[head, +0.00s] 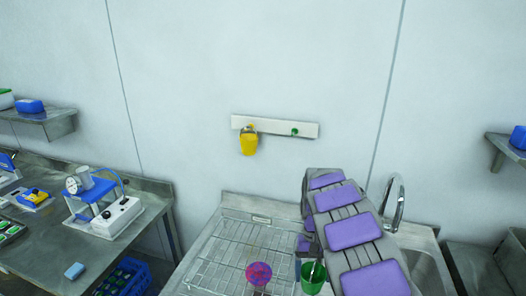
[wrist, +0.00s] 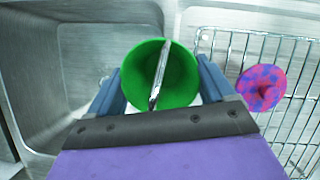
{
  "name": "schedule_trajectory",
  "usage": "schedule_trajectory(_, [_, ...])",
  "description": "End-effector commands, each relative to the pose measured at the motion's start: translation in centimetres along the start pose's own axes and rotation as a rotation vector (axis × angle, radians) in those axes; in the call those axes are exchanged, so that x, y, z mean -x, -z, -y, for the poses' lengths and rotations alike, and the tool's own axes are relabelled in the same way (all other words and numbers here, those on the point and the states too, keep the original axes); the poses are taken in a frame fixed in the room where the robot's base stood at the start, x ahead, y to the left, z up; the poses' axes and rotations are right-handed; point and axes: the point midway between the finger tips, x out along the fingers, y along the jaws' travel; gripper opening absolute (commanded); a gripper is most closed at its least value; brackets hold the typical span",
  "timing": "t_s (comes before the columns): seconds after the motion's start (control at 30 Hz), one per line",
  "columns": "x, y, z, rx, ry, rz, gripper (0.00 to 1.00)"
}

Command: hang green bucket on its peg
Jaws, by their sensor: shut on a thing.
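The green bucket (head: 313,278) is at the bottom of the head view, partly behind my arm, low over the sink area. In the wrist view I look down into the green bucket (wrist: 143,70), with its metal handle crossing the opening. My gripper (wrist: 160,88) is shut on it, one blue-grey finger on each side. A white rail (head: 275,127) on the wall carries a green peg (head: 295,132) on its right, which is bare. A yellow bucket (head: 249,144) hangs on the rail's left peg.
A wire rack (head: 225,255) lies left of the bucket, with a pink and purple round object (head: 259,273) on it. A sink basin and curved tap (head: 393,205) are at the right. The wall between rack and rail is clear.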

Motion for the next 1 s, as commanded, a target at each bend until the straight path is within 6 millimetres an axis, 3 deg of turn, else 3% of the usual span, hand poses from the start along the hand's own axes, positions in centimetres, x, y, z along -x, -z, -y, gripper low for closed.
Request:
schedule_trajectory(0.37, [0.1, -0.2, 0.4, 0.037, -0.012, 0.002, 0.47])
schedule_trajectory(0.57, [-1.8, 1.4, -1.2, -0.099, 0.046, 0.010, 0.47])
schedule_trajectory(0.67, [-4.1, 3.2, -3.4, -0.273, 0.120, 0.012, 0.47])
schedule_trajectory(0.8, [-9.4, 5.2, -7.4, -0.614, 0.258, 0.018, 0.47])
schedule_trajectory(1.0, [-16.1, 5.9, -11.3, -0.998, 0.414, 0.014, 0.47])
